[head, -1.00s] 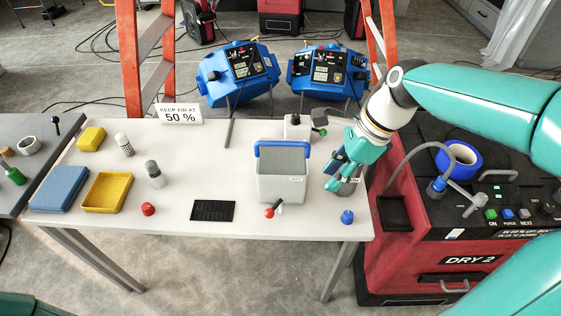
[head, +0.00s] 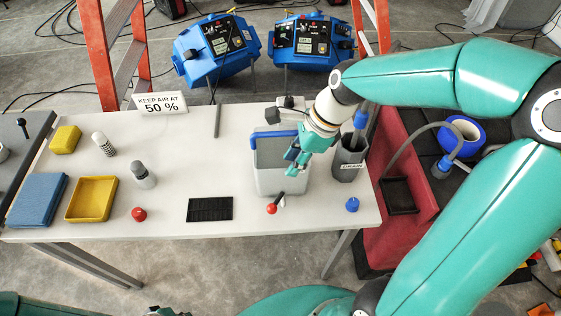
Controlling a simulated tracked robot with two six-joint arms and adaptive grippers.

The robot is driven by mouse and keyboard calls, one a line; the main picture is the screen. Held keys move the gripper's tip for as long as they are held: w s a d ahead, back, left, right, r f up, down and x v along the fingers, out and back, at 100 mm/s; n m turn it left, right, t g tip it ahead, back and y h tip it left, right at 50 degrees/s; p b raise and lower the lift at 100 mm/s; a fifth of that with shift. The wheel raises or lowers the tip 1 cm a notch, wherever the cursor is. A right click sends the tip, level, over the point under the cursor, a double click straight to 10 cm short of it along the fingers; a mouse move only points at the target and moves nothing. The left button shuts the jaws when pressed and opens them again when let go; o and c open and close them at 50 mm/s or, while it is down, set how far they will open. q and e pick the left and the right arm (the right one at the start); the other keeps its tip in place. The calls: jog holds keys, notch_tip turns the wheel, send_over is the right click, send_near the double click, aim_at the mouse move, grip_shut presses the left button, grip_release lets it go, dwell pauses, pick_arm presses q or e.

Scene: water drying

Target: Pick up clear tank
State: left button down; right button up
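A pale, open-topped tank (head: 280,183) with a blue handle bar along its rim stands upright toward the right of the white table. It is the likeliest match for the clear tank, though its walls look greyish. My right gripper (head: 296,165) hangs over the tank's right side and hides part of its opening and rim. Whether its fingers touch the tank, and how far they are apart, I cannot tell.
A dark DRAIN cup (head: 348,165) stands just right of the tank. A red-topped item (head: 272,209) and a blue knob (head: 352,205) are in front. A black mat (head: 210,209) and yellow tray (head: 92,199) lie left.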

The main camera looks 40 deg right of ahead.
aim_at(278, 178)
jog(key=shift+a+x, duration=0.2)
jog(key=shift+x, duration=1.7)
jog(key=shift+a+x, duration=0.15)
jog(key=shift+x, duration=1.75)
jog(key=shift+r, duration=0.1)
grip_shut()
jog(key=shift+w+r, duration=0.1)
jog(key=shift+r, duration=0.05)
